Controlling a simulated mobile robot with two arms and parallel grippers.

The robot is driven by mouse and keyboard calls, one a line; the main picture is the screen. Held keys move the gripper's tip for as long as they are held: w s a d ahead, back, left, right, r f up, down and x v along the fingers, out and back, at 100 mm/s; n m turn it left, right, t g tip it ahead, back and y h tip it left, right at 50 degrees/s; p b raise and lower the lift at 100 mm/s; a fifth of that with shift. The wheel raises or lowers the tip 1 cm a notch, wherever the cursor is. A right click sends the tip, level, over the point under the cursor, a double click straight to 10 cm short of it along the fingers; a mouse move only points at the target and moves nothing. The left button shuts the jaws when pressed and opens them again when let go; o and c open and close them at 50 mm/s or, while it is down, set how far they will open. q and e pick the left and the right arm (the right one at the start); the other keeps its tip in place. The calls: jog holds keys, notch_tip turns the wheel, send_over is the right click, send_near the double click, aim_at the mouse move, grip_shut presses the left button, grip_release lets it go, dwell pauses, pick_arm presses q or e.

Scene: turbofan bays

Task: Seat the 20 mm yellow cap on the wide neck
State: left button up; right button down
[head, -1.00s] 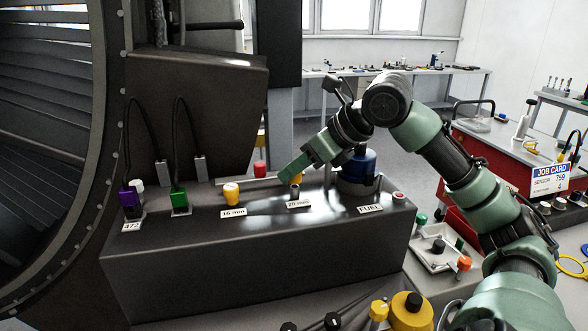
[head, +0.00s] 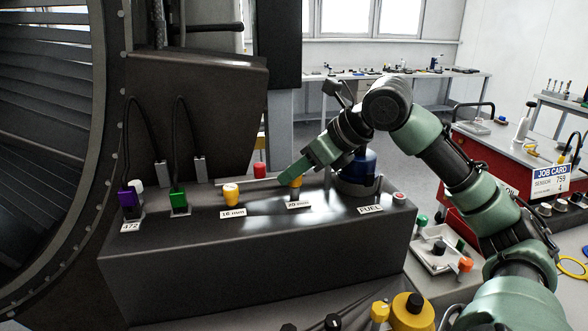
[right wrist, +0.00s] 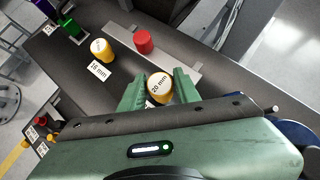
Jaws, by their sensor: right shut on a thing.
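My right gripper (head: 293,176) is shut on the 20 mm yellow cap (head: 296,183), at the "20 mm" label (head: 298,204) on the dark box. In the right wrist view the cap (right wrist: 160,84) is upright between the two green fingers (right wrist: 160,90), its "20 mm" top facing up. The wide neck is hidden beneath the cap, so I cannot tell how fully the cap sits on it. Another yellow cap (head: 231,192) stands at the "16 mm" label (head: 232,213). My left gripper is not in view.
A red cap (head: 260,170) stands behind on a grey strip. A blue container (head: 358,168) is close to the right of my gripper. Purple (head: 131,197) and green (head: 179,200) connectors stand at the left. A small tray (head: 432,262) with parts lies at the right.

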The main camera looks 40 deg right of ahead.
jog(key=shift+f, duration=0.1)
jog(key=shift+r+p, duration=2.7)
jog(key=shift+r, duration=0.35)
